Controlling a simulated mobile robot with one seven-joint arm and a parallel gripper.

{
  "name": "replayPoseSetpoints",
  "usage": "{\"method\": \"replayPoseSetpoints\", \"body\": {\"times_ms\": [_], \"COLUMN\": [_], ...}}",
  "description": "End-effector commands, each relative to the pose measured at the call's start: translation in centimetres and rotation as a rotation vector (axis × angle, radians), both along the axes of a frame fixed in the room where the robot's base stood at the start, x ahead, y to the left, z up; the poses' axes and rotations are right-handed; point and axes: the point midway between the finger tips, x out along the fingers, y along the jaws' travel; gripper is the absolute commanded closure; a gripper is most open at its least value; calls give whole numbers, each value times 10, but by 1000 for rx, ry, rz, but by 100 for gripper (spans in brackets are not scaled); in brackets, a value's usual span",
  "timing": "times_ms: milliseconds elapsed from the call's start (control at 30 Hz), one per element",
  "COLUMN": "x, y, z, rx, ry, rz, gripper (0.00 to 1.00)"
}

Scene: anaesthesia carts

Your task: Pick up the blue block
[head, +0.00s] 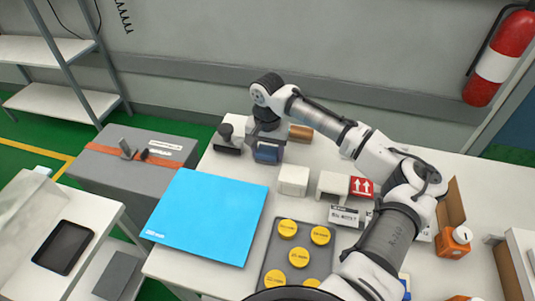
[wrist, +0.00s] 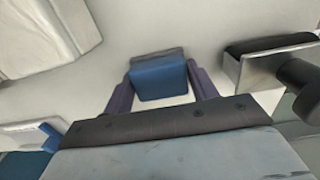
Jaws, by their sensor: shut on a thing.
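The blue block (head: 268,153) is at the far side of the white table in the head view, under the end of my arm. In the wrist view the blue block (wrist: 159,78) sits between the two dark fingers of my gripper (wrist: 162,88). My gripper (head: 266,140) is shut on it. The block has a grey edge along its far side in the wrist view. I cannot tell whether it touches the table.
A dark stamp-like object (head: 228,140) stands close to the left of the block, and a brown block (head: 300,133) lies to the right. A white box (head: 293,180) is nearer. A bright blue sheet (head: 208,215) and a tray with yellow discs (head: 277,250) lie in front.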

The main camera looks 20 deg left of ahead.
Motion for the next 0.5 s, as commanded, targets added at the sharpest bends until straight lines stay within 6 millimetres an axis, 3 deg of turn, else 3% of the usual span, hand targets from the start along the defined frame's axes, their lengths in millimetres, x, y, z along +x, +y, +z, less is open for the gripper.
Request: {"method": "replayPoseSetpoints", "body": {"times_ms": [267,500], "x": [0,0], "y": [0,0], "z": [3,30], "rx": [0,2], "ry": [-1,-3], "rz": [0,1], "gripper": [65,65]}}
